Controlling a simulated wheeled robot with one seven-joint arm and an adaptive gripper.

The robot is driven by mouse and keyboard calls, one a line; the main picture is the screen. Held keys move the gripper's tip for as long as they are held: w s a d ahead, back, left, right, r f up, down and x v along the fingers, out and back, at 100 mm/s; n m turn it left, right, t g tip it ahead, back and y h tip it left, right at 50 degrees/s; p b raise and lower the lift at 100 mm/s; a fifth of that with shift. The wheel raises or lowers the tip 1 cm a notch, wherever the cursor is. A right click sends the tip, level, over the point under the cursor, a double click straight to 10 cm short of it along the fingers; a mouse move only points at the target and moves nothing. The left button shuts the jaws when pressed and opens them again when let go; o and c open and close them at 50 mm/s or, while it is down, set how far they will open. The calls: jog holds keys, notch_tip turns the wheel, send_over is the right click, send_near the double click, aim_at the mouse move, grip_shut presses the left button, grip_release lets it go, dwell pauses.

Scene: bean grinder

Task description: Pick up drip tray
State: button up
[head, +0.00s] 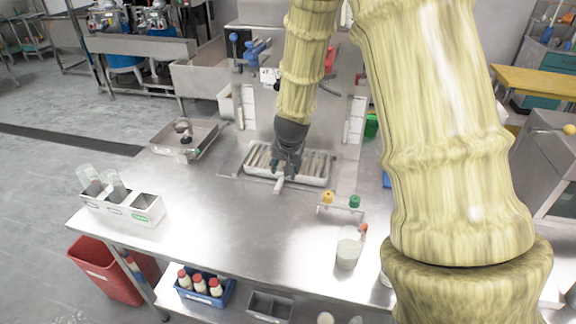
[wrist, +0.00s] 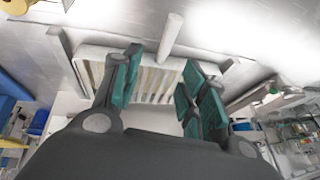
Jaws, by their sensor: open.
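The drip tray (head: 312,168) is a shallow light tray with a slatted top, at the foot of the grinder on the steel table. A pale round handle (head: 279,185) sticks out from its front edge. In the wrist view the tray (wrist: 155,82) lies beneath and ahead of my fingers, with the handle (wrist: 170,37) pointing up the picture. My gripper (head: 285,170) is over the tray's front middle, close to the handle. In the wrist view my gripper (wrist: 158,80) is open, its green-padded fingers apart with slats showing between them. I cannot tell whether a finger touches the tray.
The grinder's steel body (head: 335,110) stands right behind the tray. A shallow metal pan (head: 203,139) lies to the left. A small stand with yellow and green caps (head: 341,206) and a milky jug (head: 348,250) are at the front right. The table's front left middle is clear.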

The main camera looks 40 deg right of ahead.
aim_at(281, 180)
jog(key=shift+x, duration=2.25)
jog(key=shift+a+p+x, duration=0.15)
jog(key=shift+p+x, duration=0.35)
jog(key=shift+x, duration=0.8)
jog(key=shift+a+p+x, duration=0.2)
jog(key=shift+p+x, duration=0.25)
jog(key=shift+x, duration=0.9)
jog(key=shift+w, duration=0.1)
grip_shut()
